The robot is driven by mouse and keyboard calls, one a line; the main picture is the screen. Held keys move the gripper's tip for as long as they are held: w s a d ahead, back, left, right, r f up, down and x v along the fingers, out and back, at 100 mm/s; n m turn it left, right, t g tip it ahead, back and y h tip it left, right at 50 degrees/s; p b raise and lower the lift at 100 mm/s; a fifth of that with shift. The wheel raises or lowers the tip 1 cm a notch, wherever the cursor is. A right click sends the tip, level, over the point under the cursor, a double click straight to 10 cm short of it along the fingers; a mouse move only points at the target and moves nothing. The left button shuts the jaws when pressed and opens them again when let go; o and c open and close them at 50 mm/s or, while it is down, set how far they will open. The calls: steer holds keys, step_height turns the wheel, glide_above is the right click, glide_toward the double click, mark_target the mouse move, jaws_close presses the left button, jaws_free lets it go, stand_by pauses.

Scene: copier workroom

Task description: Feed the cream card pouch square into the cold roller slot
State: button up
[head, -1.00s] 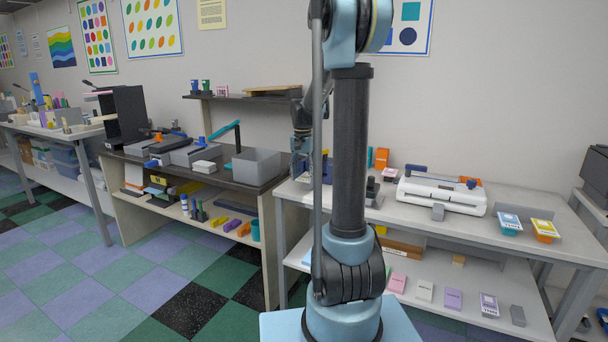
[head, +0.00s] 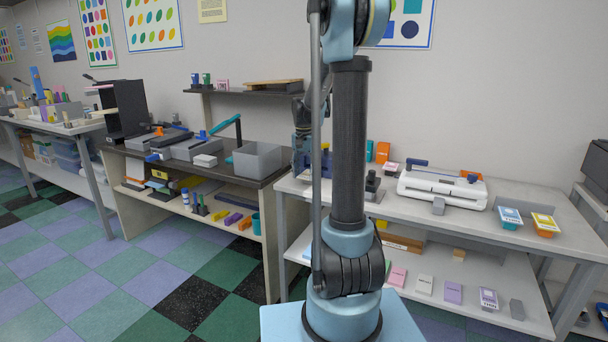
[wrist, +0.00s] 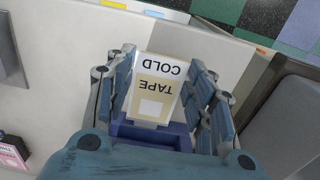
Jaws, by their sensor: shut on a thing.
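In the wrist view my gripper (wrist: 160,82) is shut on a cream card pouch (wrist: 152,98) with a white band. Its print reads COLD and TAPE, upside down here. A purple-blue base or holder (wrist: 150,134) sits at its near end, between the fingers. In the head view my gripper (head: 302,152) is partly behind my arm, by the left end of the right table; the pouch cannot be made out there. A white machine (head: 443,189) with a long front slot stands on that table, right of the gripper and apart from it. I cannot tell whether this is the cold roller slot.
A teal-based card (head: 510,217) and an orange-based card (head: 545,224) lie at the table's right. A dark stamp-like device (head: 372,188) stands left of the machine. A grey bin (head: 257,161) is on the dark bench. The lower shelf (head: 470,307) holds several small packs.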

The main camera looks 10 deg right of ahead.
mark_target(309, 173)
steer(key=shift+w+d, duration=0.6)
steer(key=shift+w, duration=0.25)
steer(key=shift+w+d, duration=0.1)
steer(key=shift+w+d, duration=0.45)
steer(key=shift+w, duration=0.1)
steer(key=o, duration=1.1)
steer(key=shift+o, duration=0.3)
steer(key=shift+o, duration=1.3)
